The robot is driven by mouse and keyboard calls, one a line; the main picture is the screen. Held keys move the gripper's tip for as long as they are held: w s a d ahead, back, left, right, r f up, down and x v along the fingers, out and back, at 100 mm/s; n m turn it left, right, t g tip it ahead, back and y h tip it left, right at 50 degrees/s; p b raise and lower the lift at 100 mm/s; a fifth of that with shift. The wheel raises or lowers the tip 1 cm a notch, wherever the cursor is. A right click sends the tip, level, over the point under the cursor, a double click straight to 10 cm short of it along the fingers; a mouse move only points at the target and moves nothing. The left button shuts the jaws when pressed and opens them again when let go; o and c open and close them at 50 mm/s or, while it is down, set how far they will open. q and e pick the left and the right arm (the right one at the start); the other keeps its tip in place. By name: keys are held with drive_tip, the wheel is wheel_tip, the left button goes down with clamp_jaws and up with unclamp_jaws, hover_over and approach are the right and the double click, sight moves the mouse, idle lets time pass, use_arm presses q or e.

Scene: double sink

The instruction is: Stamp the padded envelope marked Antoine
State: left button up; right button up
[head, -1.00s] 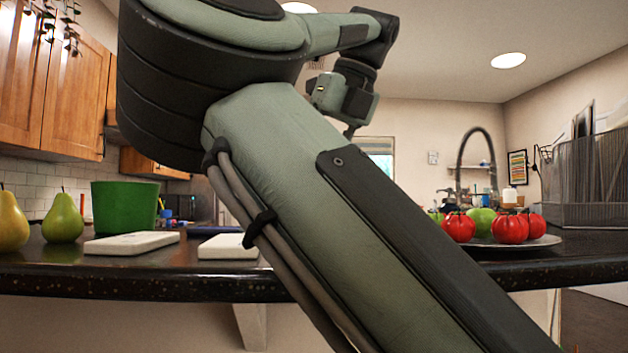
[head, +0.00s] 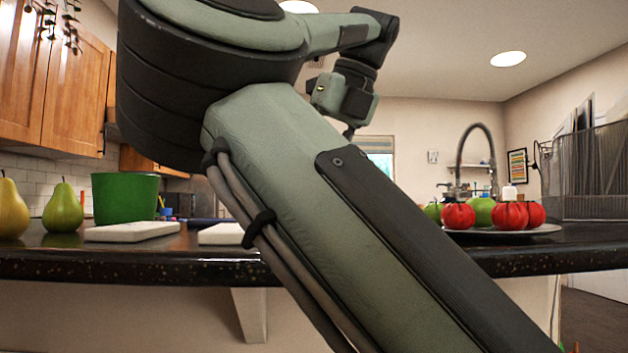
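No envelope marked Antoine can be made out, and no writing is legible. Two flat white slabs lie on the dark counter: a left one (head: 132,231) and a right one (head: 220,235), partly behind my arm. I cannot tell what they are. A thin dark blue edge (head: 205,221) shows behind them. One arm of mine, apparently the right, fills the middle of the head view. Its wrist end (head: 345,100) hangs above and behind the counter, and the fingers are too small and hidden to read. My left gripper is not in view.
The dark counter (head: 130,265) spans the view. Pears (head: 62,208) and a green pot (head: 125,197) stand left. A plate (head: 545,229) with red (head: 458,217) and green fruit is right, near a wire mesh rack (head: 590,175). My arm blocks the counter's middle.

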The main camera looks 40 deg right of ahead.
drive_tip(key=shift+f+b, duration=0.6)
drive_tip(key=shift+f, duration=0.05)
idle(1.8)
drive_tip(key=shift+r, duration=0.1)
wheel_tip(320, 180, up, 7)
drive_tip(key=p, duration=0.7)
idle(1.0)
